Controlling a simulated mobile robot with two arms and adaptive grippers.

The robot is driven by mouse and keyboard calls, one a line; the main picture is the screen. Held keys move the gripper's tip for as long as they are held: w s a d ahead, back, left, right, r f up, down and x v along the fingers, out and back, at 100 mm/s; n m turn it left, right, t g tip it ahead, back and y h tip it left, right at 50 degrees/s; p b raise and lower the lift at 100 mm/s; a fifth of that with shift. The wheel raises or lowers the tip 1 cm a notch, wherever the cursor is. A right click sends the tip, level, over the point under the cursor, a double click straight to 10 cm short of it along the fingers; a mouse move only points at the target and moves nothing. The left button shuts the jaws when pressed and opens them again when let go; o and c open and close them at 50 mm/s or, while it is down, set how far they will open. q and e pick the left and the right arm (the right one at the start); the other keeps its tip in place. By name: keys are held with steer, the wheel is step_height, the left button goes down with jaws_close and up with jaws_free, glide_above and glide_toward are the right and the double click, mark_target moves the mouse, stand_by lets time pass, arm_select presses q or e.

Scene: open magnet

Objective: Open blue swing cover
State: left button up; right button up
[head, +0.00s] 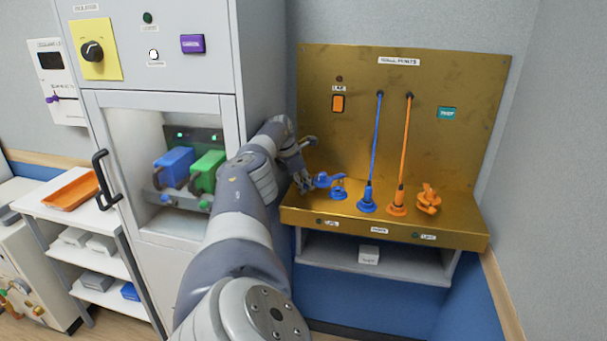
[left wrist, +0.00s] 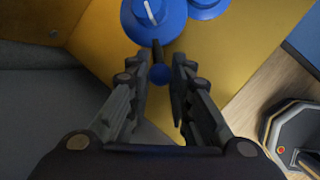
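The blue swing cover (head: 323,180) is at the left end of the brass shelf, up against a round blue socket (head: 339,193); I cannot tell how far it is swung. In the left wrist view a blue disc with a white mark (left wrist: 153,28) shows at the top. A dark stem with a blue ball knob (left wrist: 160,74) points from it toward me. My left gripper (head: 305,167) is beside the cover. Its fingers (left wrist: 160,80) stand apart on either side of the knob, with narrow gaps visible. My right gripper is not in view.
A blue plug (head: 367,201) and an orange plug (head: 397,204) with taut cables stand to the right. An orange swing cover (head: 429,198) is farther right. A grey cabinet (head: 190,60) with a glazed door is close on the left of my arm.

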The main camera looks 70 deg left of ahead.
arm_select(q)
steer(key=o, duration=0.4)
steer(key=shift+w, duration=0.2)
step_height(320, 180, up, 10)
stand_by(0.5)
